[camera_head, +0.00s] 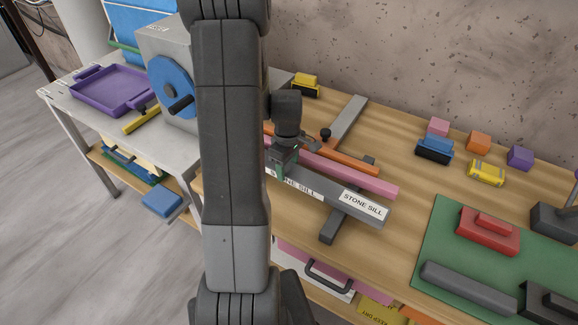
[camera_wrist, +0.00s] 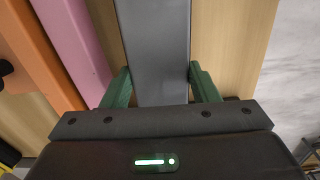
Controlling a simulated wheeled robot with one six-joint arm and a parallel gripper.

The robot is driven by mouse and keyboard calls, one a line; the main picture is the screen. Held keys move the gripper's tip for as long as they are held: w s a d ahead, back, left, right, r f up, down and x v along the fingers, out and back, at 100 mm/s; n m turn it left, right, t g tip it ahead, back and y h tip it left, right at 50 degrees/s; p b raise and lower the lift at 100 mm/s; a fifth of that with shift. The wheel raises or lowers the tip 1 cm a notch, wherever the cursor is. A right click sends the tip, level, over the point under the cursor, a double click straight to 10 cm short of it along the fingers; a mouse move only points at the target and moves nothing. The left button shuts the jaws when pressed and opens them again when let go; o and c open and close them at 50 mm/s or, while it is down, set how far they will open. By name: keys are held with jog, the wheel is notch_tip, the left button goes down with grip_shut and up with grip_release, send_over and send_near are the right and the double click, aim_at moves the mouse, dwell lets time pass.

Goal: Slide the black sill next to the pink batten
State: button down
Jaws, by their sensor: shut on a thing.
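The black sill (camera_head: 325,195) is a long dark grey bar with white "STONE SILL" labels, lying across the workbench. My gripper (camera_head: 282,168) is shut on the sill, its green fingers on either side of the bar. In the wrist view the sill (camera_wrist: 155,45) runs between the fingers (camera_wrist: 162,88). The pink batten (camera_head: 345,175) lies along the sill's far side. In the wrist view the pink batten (camera_wrist: 78,40) is left of the sill, with a strip of bare wood between them. My arm hides the sill's left end in the head view.
An orange bar (camera_head: 350,158) with a black knob lies beyond the batten. A dark crosspiece (camera_head: 335,226) shows under the sill's near side. Small coloured blocks (camera_head: 479,142) stand at the back right. A green mat (camera_head: 440,240) with a red block (camera_head: 487,232) lies right.

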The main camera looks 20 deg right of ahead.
jog(key=shift+c, duration=2.2)
grip_release()
jog(key=shift+r, duration=0.15)
notch_tip(320, 180, up, 14)
jog(key=shift+f+b, duration=0.2)
jog(key=shift+b, duration=0.2)
jog(key=shift+f, duration=0.1)
notch_tip(320, 180, down, 14)
jog(key=shift+r+p, duration=0.15)
jog(key=shift+p, duration=0.25)
